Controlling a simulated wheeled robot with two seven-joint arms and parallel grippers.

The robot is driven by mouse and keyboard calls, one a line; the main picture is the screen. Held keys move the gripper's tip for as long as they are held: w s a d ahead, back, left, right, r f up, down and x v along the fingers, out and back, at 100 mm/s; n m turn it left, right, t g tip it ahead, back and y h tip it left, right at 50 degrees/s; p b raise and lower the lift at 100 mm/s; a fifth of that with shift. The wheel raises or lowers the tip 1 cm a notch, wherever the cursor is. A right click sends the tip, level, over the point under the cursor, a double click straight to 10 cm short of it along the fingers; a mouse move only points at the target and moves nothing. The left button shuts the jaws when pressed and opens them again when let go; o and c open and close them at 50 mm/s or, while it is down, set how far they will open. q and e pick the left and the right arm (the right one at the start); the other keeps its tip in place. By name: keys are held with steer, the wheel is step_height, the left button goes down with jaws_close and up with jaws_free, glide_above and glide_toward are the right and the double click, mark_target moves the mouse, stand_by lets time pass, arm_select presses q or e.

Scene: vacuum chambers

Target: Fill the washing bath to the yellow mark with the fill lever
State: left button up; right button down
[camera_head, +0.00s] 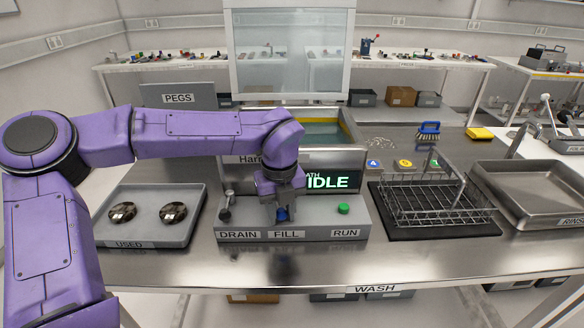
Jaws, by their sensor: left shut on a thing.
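The washing bath (322,128) stands at the middle of the bench behind its front panel, with greenish water partly visible below a raised clear screen. My arm hides its left part, and I cannot make out the yellow mark against the water. The control box (325,232) in front carries the labels DRAIN, FILL and RUN. The display (328,182) reads IDLE. My right gripper is not in view.
A USED tray (188,230) with two shiny round parts lies left of the box. A wire rack (430,200) stands on a black mat to the right, with the RINSE basin (535,190) beyond. A blue brush (428,129) and a yellow sponge (480,133) lie behind.

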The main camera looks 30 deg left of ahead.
arm_select(q)
steer(key=shift+s+a, duration=0.3)
steer(key=shift+s+a+p, duration=0.15)
steer(key=shift+a+p, duration=0.1)
steer(key=shift+p, duration=0.05)
stand_by(0.3)
steer(key=o, duration=0.5)
steer(key=shift+o, duration=0.2)
step_height(320, 180, up, 7)
steer(key=p, duration=0.6)
steer(key=shift+r, duration=0.1)
